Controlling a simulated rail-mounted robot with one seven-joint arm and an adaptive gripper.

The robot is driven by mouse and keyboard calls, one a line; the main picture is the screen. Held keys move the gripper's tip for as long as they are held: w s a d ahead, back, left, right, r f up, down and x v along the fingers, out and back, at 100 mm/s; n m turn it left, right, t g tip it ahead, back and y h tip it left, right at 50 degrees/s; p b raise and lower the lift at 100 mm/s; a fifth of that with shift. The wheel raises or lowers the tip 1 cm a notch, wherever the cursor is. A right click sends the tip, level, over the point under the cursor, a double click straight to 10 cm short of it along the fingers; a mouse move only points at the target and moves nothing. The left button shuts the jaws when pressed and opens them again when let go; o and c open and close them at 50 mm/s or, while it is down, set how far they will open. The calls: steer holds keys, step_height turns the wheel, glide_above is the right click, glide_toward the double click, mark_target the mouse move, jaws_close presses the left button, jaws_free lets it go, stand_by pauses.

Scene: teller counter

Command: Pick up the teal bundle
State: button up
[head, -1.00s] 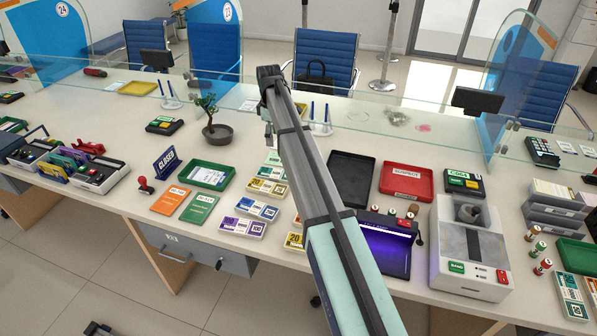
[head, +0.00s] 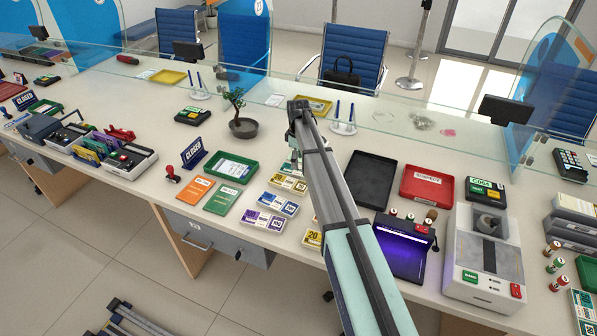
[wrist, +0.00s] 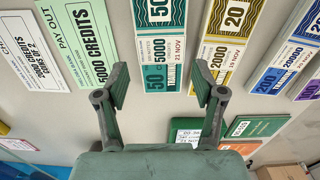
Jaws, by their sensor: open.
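The teal bundle (wrist: 160,50), marked 50 and 5000, lies on the counter in the upper middle of the wrist view, its top cut off by the frame. In the head view only a small part of it shows (head: 289,167), beside my arm. My gripper (wrist: 161,88) is open and empty in the wrist view. Its two fingers stand apart, to the left and right of the bundle's near end, and do not appear to touch it. The height above the counter is hard to tell.
A yellow bundle (wrist: 220,50) lies close to the right finger, with a blue bundle (wrist: 284,60) beyond. A green pay-out slip (wrist: 84,45) lies left. The green tray (head: 211,174), black tray (head: 368,180) and potted tree (head: 243,127) stand around; a glass screen runs behind.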

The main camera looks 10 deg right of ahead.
mark_target(298, 170)
steer(key=shift+s+f+p, duration=0.1)
steer(key=shift+f+p, duration=1)
steer(key=shift+f, duration=1.4)
steer(key=c, duration=0.8)
steer(key=shift+c, duration=0.2)
steer(key=shift+r, duration=0.2)
